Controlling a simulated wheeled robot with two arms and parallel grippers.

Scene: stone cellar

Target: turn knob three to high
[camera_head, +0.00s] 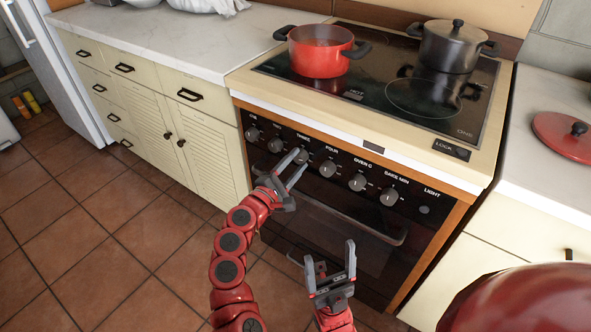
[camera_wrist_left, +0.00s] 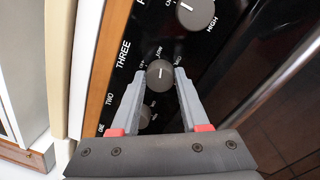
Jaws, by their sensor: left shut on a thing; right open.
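Knob three (camera_head: 301,155) is a round dark grey knob on the stove's black front panel. In the left wrist view knob three (camera_wrist_left: 160,75) sits beside the word THREE, with LOW printed near it and a short pale line on its face. Any HIGH mark by it is hidden or unreadable. My left gripper (camera_head: 297,159) reaches up to the panel; in the left wrist view my left gripper (camera_wrist_left: 161,77) has its fingertips on either side of the knob, shut on it. My right gripper (camera_head: 332,266) is open and empty, low before the oven door.
Knob two (camera_wrist_left: 145,115) and knob four (camera_head: 327,168) flank it closely. The oven handle (camera_head: 355,222) runs below the panel. A red pot (camera_head: 320,58) and a dark pot (camera_head: 447,46) stand on the cooktop. The tiled floor at left is clear.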

